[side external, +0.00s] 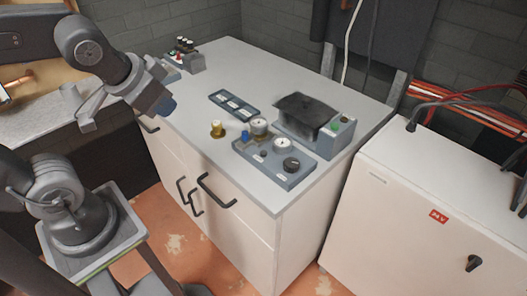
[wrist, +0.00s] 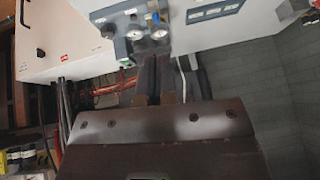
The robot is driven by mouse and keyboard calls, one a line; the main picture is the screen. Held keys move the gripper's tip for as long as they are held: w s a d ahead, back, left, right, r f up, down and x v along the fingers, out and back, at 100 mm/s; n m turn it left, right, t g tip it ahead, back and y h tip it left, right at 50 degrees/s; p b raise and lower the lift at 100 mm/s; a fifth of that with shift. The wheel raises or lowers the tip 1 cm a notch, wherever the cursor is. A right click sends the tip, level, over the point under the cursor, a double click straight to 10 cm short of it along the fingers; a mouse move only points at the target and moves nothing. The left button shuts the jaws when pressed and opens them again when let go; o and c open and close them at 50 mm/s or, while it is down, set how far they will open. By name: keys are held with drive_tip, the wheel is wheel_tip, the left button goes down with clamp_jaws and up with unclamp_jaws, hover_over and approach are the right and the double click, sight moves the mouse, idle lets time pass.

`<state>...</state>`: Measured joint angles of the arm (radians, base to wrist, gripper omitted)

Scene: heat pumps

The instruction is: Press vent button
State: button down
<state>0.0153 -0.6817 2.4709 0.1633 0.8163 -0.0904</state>
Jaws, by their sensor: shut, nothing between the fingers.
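I cannot read which control is the vent button. A grey box (side external: 318,137) on the white cabinet carries a small green button (side external: 343,119) and a red one (side external: 334,127) on its end, under a dark cover (side external: 302,108). In front of it lies a grey gauge panel (side external: 279,177) with dials and a black knob (side external: 291,164); the panel also shows at the top of the wrist view (wrist: 120,26). My gripper (side external: 167,104) is shut and empty, over the cabinet's left edge, apart from the controls. Its dark fingers also show in the wrist view (wrist: 160,62).
A white electrical box (side external: 425,205) with cables stands to the right. The left part of the cabinet top (side external: 205,80) is mostly clear.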

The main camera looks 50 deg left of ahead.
drive_tip(key=w+a+m+t+y, duration=0.1)
drive_tip(key=w+a+t+y, duration=0.15)
drive_tip(key=w, duration=0.45)
drive_tip(key=m+h, duration=0.8)
drive_tip(key=m, duration=0.5)
hover_over(264, 154)
wheel_tip(264, 154, down, 9)
drive_tip(key=shift+s+f, duration=0.1)
drive_tip(key=shift+f, duration=0.1)
drive_tip(key=shift+f, duration=4.3)
drive_tip(key=shift+f, duration=0.15)
drive_tip(key=shift+f, duration=0.25)
